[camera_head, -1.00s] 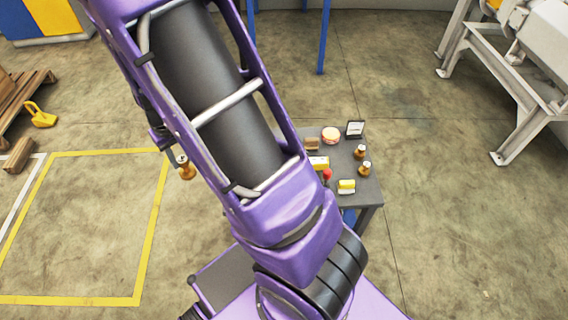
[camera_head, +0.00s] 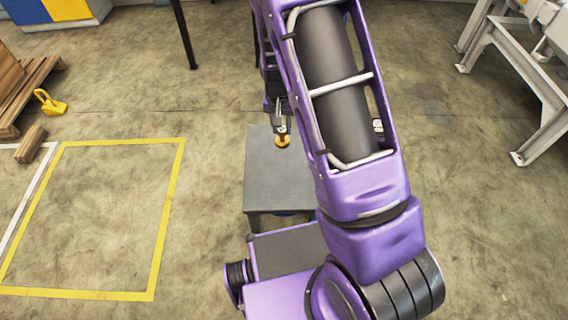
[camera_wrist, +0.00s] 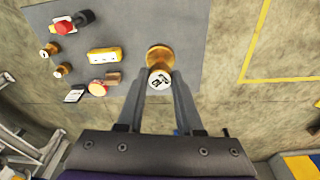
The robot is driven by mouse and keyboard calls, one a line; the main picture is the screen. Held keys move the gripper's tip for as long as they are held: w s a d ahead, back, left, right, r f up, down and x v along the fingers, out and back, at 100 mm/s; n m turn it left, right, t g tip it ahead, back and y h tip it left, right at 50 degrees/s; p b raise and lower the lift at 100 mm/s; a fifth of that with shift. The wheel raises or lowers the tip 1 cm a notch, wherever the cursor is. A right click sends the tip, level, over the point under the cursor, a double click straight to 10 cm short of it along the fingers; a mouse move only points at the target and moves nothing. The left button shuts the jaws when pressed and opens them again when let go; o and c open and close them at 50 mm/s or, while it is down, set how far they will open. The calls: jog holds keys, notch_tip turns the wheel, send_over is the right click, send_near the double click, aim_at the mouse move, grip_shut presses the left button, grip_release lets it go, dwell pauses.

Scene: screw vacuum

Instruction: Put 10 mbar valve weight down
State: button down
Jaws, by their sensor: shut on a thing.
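My gripper (camera_wrist: 160,92) is shut on a brass valve weight (camera_wrist: 159,56) with a round white top that carries dark marks. In the head view, the same weight (camera_head: 283,141) hangs upright below my gripper (camera_head: 281,128), over the far part of the grey table (camera_head: 270,178). I cannot tell whether its base touches the table. Two similar brass weights, the upper (camera_wrist: 49,50) and the lower (camera_wrist: 61,71), stand at the table's left. The marks are too small to read.
Also on the table are a red-knobbed dark item (camera_wrist: 66,26), a yellow block (camera_wrist: 107,55), a round orange-white item (camera_wrist: 101,86), a brown block (camera_wrist: 114,78) and a small sign (camera_wrist: 75,94). My arm hides these in the head view. Yellow floor tape (camera_head: 165,225) lies left.

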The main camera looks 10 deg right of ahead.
jog(key=shift+w+a+f+m+h+b, duration=0.1)
jog(key=shift+w+a+f+m+b, duration=0.6)
jog(key=shift+f, duration=3.5)
jog(key=shift+w+d+f+m+h+b, duration=0.2)
jog(key=shift+w+f+m, duration=1.2)
jog(key=shift+f, duration=2.85)
jog(key=shift+w+a+f+m+b, duration=0.2)
jog(key=shift+w+f+m+b, duration=0.8)
jog(key=shift+f, duration=3.2)
jog(key=shift+s+m+p, duration=0.35)
jog(key=shift+m+p, duration=0.05)
jog(key=shift+p, duration=0.1)
jog(key=shift+f+b, duration=0.25)
jog(key=shift+b, duration=0.05)
jog(key=c, duration=0.6)
grip_release()
jog(key=shift+r, duration=0.1)
jog(key=shift+o, duration=0.2)
jog(key=shift+r, duration=0.1)
